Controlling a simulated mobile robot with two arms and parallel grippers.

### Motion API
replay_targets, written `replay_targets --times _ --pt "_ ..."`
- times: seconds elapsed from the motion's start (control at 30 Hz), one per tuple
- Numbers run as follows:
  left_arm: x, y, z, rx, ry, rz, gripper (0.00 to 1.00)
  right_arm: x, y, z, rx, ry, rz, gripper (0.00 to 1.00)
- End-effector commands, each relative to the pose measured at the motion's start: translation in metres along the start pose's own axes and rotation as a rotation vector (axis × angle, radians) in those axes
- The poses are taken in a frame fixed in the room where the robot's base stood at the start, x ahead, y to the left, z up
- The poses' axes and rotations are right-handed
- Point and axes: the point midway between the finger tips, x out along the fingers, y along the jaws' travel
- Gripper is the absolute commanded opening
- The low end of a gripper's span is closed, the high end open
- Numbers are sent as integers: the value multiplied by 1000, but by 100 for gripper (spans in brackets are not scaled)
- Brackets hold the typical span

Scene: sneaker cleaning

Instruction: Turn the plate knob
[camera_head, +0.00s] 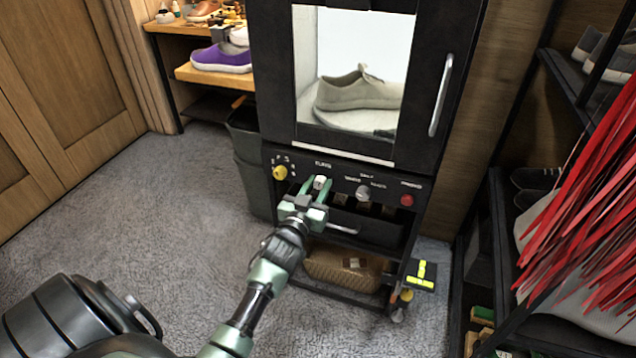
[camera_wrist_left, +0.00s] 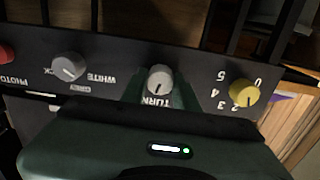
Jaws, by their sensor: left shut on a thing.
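The plate knob (camera_head: 321,181) is a small white round knob on the black front panel of the cabinet, below its window. My left gripper (camera_head: 319,186) reaches it from below, with its green fingers on both sides, shut on the knob. In the left wrist view the picture is upside down. The knob (camera_wrist_left: 160,77) sits there between the fingers, a pointer line on its face and the word TURN beside it. The fingers partly hide the panel around it. My right gripper is not in view.
A yellow numbered dial (camera_head: 280,173), a grey knob (camera_head: 362,192) and a red button (camera_head: 407,200) flank it on the panel. A beige shoe (camera_head: 358,93) stands behind the window. A door handle (camera_head: 441,95) is at right. Red strips (camera_head: 590,190) hang over shoe shelves at far right.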

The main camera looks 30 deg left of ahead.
Motion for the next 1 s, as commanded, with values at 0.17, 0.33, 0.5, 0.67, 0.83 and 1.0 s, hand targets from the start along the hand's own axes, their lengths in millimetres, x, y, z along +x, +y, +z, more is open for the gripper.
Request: replay_targets --times 0.17,0.33,0.5,0.67,0.83,1.0 --pt "0 0 -2 155 -2 -1 0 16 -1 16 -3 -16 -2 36" --pt "0 1 -1 290 -2 0 0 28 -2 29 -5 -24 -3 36" --pt "0 1 0 400 -1 0 0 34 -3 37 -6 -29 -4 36" --pt "0 1 0 472 0 0 0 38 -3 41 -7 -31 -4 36" --pt "0 1 0 514 0 0 0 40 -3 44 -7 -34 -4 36" --pt "0 1 0 529 1 0 0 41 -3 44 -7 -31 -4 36"
